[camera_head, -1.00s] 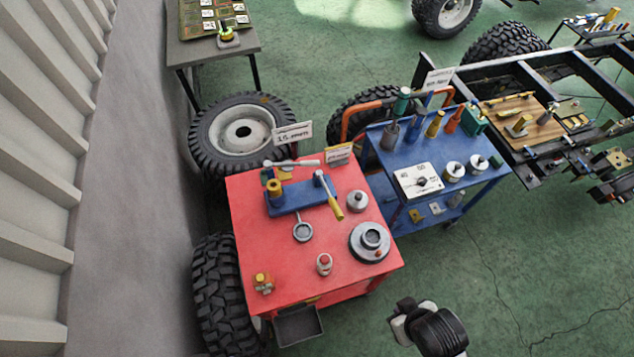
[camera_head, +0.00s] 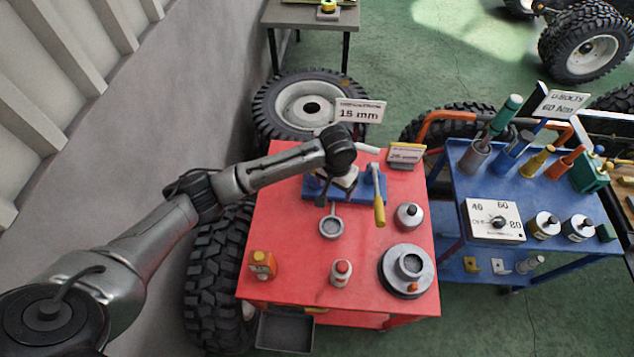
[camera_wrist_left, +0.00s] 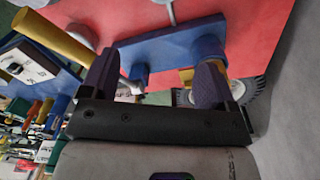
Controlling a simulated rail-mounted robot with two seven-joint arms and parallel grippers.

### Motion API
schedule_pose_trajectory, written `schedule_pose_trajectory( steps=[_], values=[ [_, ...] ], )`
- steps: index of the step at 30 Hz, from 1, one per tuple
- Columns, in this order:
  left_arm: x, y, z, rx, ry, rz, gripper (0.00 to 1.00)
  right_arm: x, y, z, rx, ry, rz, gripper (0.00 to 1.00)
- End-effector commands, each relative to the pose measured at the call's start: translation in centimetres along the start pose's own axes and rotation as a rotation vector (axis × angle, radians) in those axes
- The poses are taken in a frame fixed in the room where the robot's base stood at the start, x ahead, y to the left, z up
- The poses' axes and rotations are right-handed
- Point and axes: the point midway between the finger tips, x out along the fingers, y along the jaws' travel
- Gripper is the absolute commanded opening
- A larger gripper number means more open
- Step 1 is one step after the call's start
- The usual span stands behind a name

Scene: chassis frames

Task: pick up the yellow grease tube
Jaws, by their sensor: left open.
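A yellow tube-like container (camera_head: 537,161), which looks like the grease tube, stands tilted on the top of the blue cart (camera_head: 470,180) at the right of the head view. It stands between a blue and an orange one. My left gripper (camera_head: 338,190) is over the blue fixture (camera_head: 310,189) on the red cart, far to the left of the yellow tube. In the left wrist view the fingers (camera_wrist_left: 155,78) are apart, with a blue post of the fixture showing between them. I cannot tell whether they touch the fixture. My right gripper is not in view.
The red cart (camera_head: 290,222) also holds a yellow-handled tool (camera_head: 379,207), a ring-ended tool (camera_head: 331,227), a red-capped bottle (camera_head: 341,273) and a round metal part (camera_head: 407,272). Beside the yellow tube are an orange tube (camera_head: 565,161) and a green-topped tool (camera_head: 505,116).

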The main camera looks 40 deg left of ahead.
Motion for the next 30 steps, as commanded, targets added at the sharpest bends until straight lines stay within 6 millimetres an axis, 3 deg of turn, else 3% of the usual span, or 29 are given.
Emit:
schedule_pose_trajectory(
  steps=[1, 6, 12, 16, 20, 30],
  values=[
    [0.4, -1.9, -2.0, -0.062, 0.003, -0.021, 0.81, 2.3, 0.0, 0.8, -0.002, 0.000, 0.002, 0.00],
    [-2.0, -6.8, -6.0, -0.264, -0.014, -0.049, 0.81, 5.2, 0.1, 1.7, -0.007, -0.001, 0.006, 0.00],
    [-4.8, -10.7, -8.3, -0.429, -0.017, -0.049, 0.81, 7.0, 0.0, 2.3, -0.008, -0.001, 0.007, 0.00],
    [-5.6, -11.9, -8.8, -0.483, -0.019, -0.045, 0.81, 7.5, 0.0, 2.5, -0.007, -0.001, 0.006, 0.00],
    [-4.6, -12.4, -9.0, -0.503, -0.022, -0.043, 0.81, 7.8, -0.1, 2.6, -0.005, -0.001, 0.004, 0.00],
    [0.8, -12.6, -8.8, -0.503, -0.022, -0.043, 0.81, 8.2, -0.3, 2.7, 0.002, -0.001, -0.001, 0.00]
  ],
)
